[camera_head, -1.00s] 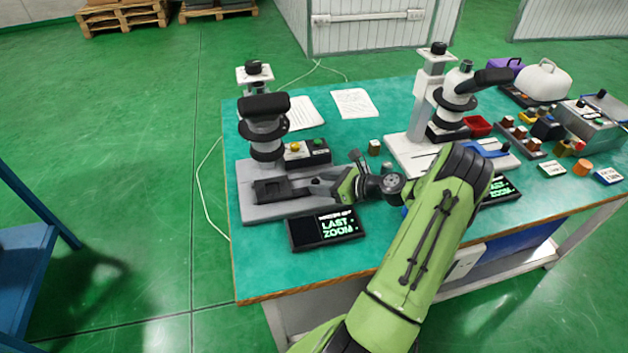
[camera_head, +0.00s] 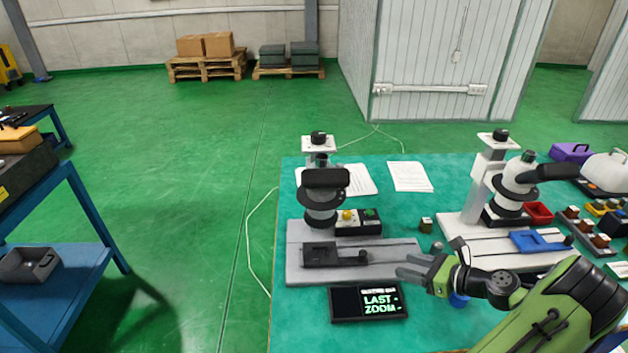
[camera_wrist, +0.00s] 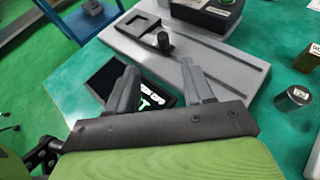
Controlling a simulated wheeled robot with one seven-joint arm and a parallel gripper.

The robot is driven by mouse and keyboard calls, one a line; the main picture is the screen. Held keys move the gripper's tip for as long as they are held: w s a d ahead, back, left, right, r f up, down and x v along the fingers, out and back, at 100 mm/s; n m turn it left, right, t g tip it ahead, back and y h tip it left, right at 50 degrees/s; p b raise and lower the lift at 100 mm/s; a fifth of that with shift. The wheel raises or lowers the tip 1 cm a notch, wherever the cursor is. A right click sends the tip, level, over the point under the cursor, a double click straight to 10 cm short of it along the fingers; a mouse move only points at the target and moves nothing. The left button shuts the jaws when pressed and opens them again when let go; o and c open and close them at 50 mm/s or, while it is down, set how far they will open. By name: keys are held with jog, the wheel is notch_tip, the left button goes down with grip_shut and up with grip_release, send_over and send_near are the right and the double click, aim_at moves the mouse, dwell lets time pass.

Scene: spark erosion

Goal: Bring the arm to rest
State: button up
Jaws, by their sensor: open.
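My green arm reaches in from the lower right in the head view. My gripper (camera_head: 420,272) hangs over the teal table (camera_head: 300,335), at the right end of the grey base of the left microscope (camera_head: 322,195). In the wrist view the two fingers of my gripper (camera_wrist: 160,88) stand apart with nothing between them. Behind them lie the grey microscope base (camera_wrist: 215,65) and the black display (camera_wrist: 105,80).
A second microscope (camera_head: 500,190) with a blue piece (camera_head: 540,241) on its base stands to the right. A blue shelf rack (camera_head: 75,270) stands at the left. Green floor is clear between them.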

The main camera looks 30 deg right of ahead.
jog(key=w+a+r+n+g+p, duration=0.1)
jog(key=w+a+r+n+g, duration=0.25)
jog(key=a+r+n, duration=0.45)
jog(key=w+a+r+n+g+p, duration=0.1)
jog(key=w+a+r+n+g, duration=0.3)
jog(key=a+n, duration=0.7)
jog(key=s+a+r+n+h, duration=0.2)
jog(key=s+a+r+n, duration=0.3)
jog(key=s+a+n, duration=0.2)
jog(key=s+a+r+n+h+p, duration=0.1)
jog(key=s+a+r+n, duration=0.3)
jog(key=s+a+n, duration=0.2)
jog(key=s+a, duration=0.2)
jog(key=s, duration=0.2)
jog(key=shift+r+n+h, duration=0.4)
